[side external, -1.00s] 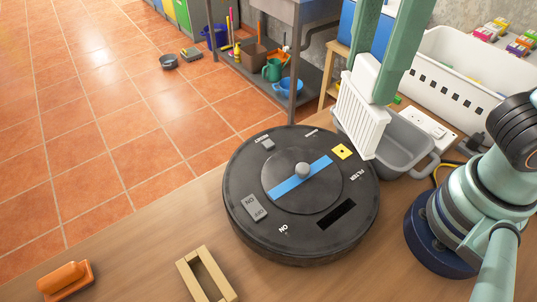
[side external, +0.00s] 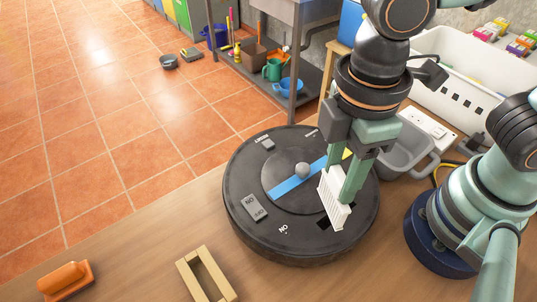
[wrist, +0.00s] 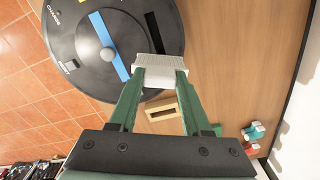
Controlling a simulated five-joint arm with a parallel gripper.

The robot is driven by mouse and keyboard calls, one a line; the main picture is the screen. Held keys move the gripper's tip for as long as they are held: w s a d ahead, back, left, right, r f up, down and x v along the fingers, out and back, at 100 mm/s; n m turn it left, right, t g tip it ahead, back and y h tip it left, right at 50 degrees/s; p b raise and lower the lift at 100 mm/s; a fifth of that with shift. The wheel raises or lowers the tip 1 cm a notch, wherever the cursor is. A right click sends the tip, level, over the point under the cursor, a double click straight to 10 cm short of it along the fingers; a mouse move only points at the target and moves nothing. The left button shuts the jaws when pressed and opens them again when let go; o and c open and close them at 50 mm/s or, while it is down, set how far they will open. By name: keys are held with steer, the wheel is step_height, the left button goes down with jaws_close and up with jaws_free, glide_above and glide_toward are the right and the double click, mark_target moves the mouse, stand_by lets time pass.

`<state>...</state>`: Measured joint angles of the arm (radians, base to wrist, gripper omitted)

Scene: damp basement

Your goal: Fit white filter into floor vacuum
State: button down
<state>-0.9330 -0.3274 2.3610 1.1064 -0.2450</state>
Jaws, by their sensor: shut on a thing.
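The round black floor vacuum (side external: 248,178) lies on the wooden bench, with a blue stripe and grey knob on top. Its dark slot (wrist: 153,32) shows in the wrist view just beyond the filter; in the side view the filter mostly hides it. My gripper (side external: 350,190) is shut on the ribbed white filter (side external: 331,201). The filter hangs tilted in front of the slot area, over the vacuum's right part. In the wrist view the filter (wrist: 160,62) sits between my fingertips. I cannot tell whether its lower edge touches the vacuum.
A wooden frame (side external: 184,265) and an orange brush (side external: 66,276) lie on the bench's near left. A grey tub (side external: 420,168) and a white crate (side external: 450,115) stand behind on the right. A power strip (side external: 424,121) lies there too. Bare bench (side external: 130,250) lies left of the vacuum.

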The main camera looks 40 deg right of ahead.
mark_target(336, 191)
steer(key=shift+f, duration=1.7)
steer(key=shift+f, duration=0.5)
steer(key=shift+c, duration=1.8)
jaws_free()
